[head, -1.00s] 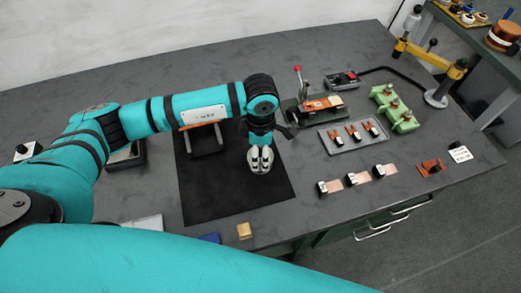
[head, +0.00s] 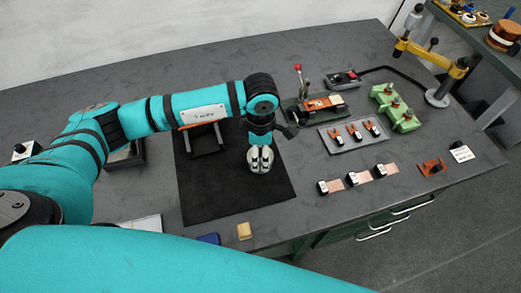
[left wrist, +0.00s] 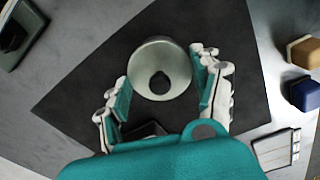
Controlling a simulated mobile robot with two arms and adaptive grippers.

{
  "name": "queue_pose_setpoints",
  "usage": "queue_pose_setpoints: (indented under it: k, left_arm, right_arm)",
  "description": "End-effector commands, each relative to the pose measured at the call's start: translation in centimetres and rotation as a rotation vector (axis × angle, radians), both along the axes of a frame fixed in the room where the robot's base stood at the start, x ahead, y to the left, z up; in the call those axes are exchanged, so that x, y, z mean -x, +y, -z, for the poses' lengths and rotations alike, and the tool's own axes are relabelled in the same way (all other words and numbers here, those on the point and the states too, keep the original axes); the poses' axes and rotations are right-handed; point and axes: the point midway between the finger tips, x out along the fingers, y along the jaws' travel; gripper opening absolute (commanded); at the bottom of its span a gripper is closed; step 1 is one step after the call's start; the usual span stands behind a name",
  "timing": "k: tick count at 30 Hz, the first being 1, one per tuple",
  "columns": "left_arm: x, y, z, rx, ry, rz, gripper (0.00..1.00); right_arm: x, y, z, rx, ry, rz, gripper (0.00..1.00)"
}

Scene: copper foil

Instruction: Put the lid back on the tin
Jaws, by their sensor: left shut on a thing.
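My left gripper (head: 260,152) points down over the black mat. In the left wrist view its spread fingers (left wrist: 163,90) stand on both sides of a pale grey-green round thing (left wrist: 160,52) with a dark round spot or knob at its middle. The gripper is shut on this round thing, which looks like the tin's lid. In the head view a pale round piece (head: 260,167) shows just under the fingertips, low at the mat. I cannot tell lid from tin there, or whether they touch. My right gripper is not in view.
The black mat (head: 225,205) is mostly bare around the gripper. A tan block (head: 244,231) and a blue block (head: 208,239) lie near the front edge. A grey tray (head: 353,137), a red-knobbed press (head: 318,106) and green blocks (head: 396,108) stand to the right.

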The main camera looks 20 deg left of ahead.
Motion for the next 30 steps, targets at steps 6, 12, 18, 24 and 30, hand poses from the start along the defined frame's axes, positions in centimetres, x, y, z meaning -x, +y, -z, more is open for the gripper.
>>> queue_pose_setpoints:
  k: [6,12,18,24,30]
  left_arm:
    - [-0.02,0.01,0.03,0.000,0.000,0.000,0.40]
    - [-0.02,0.01,0.13,0.000,0.000,0.000,0.40]
    - [-0.03,0.02,0.07,0.000,0.000,0.000,0.40]
    - [-0.03,0.01,0.03,0.000,0.000,0.000,0.40]
    - [-0.03,0.01,0.03,0.000,0.000,0.000,0.76]
  right_arm:
    - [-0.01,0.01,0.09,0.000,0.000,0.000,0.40]
    - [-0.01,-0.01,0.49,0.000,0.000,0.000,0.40]
    - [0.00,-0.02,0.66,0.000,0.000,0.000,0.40]
    - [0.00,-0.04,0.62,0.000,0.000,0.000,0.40]
    - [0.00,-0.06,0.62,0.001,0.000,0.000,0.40]
